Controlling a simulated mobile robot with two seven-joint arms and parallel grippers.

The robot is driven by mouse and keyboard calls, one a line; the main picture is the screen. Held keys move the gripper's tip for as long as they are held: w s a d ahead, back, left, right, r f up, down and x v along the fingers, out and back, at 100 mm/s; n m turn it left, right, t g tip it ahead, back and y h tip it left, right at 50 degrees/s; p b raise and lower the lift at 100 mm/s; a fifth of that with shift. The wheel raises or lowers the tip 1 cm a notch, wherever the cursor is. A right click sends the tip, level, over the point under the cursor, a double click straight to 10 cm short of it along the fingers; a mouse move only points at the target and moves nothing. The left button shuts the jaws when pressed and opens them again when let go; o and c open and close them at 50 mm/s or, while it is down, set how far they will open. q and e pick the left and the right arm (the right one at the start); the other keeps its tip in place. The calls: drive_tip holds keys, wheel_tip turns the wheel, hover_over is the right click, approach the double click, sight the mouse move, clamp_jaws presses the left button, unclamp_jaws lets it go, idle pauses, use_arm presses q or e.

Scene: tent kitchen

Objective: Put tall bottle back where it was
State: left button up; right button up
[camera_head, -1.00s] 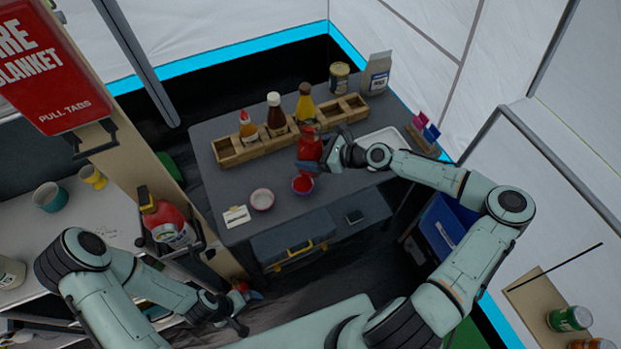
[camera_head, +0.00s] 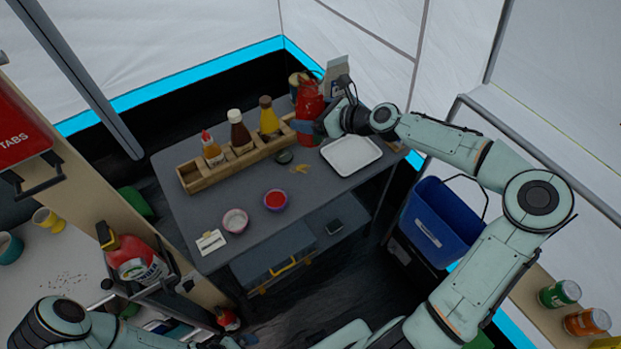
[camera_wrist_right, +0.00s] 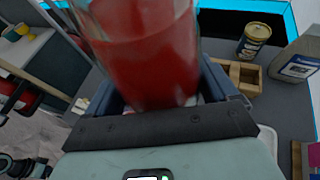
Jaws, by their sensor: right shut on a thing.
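The tall bottle (camera_head: 309,101), red and see-through, is in my right gripper (camera_head: 322,124) near the right end of the wooden rack (camera_head: 196,182). In the right wrist view the bottle (camera_wrist_right: 150,45) stands between the fingers of my gripper (camera_wrist_right: 155,95), slightly tilted in the picture. The rack holds an orange bottle with a red cap (camera_head: 212,151), a brown bottle (camera_head: 240,135) and a yellow bottle (camera_head: 268,120). Empty compartments (camera_wrist_right: 238,76) show at the rack's end in the right wrist view. I cannot tell whether the bottle's base touches anything.
A white tray (camera_head: 351,155) lies right of the rack. A tin (camera_wrist_right: 254,38) and a carton (camera_wrist_right: 298,62) stand behind it. A red-filled bowl (camera_head: 275,200), a pale bowl (camera_head: 235,221) and a dark round object (camera_head: 284,157) are on the table. The front middle has free room.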

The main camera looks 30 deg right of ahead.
use_arm(q)
drive_tip(key=shift+s+f+b, duration=0.5)
drive_tip(key=shift+f, duration=0.2)
use_arm(e)
wheel_tip(320, 180, down, 19)
drive_tip(key=shift+w+f, duration=0.1)
drive_tip(key=shift+f, duration=0.05)
drive_tip(key=shift+f, duration=0.1)
drive_tip(key=o, duration=1.6)
drive_tip(key=shift+f, duration=0.25)
drive_tip(key=shift+o, duration=0.9)
drive_tip(key=shift+r, duration=0.3)
use_arm(q)
drive_tip(key=shift+s+f+b, duration=0.35)
drive_tip(key=shift+f, duration=0.15)
use_arm(e)
drive_tip(key=v, duration=1.2)
use_arm(q)
drive_tip(key=shift+s, duration=0.15)
use_arm(e)
drive_tip(key=shift+f, duration=0.2)
